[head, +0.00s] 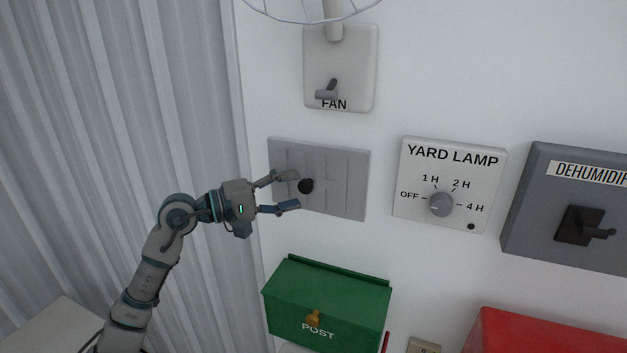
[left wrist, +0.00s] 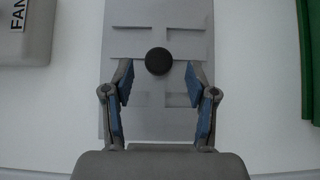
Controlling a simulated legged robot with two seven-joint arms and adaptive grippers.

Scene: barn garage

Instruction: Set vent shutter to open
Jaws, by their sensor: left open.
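The vent shutter (head: 343,178) is a grey slatted plate on the white wall, with a round black knob (head: 306,186) left of its middle. My left gripper (head: 288,190) is open at the plate's left part, its two fingers above and below the knob in the head view. In the left wrist view the knob (left wrist: 158,61) lies centred between and just beyond the fingertips (left wrist: 158,75), with the grey plate (left wrist: 160,15) behind it. I cannot tell whether the fingers touch the plate; the knob looks ungripped. My right gripper is not in view.
A fan switch (head: 340,68) is above the shutter and a green post box (head: 328,303) below. A yard lamp dial (head: 450,184) and a dark dehumidifier switch box (head: 565,208) are on the right. A red box (head: 550,335) is at lower right. Corrugated wall (head: 120,100) is left.

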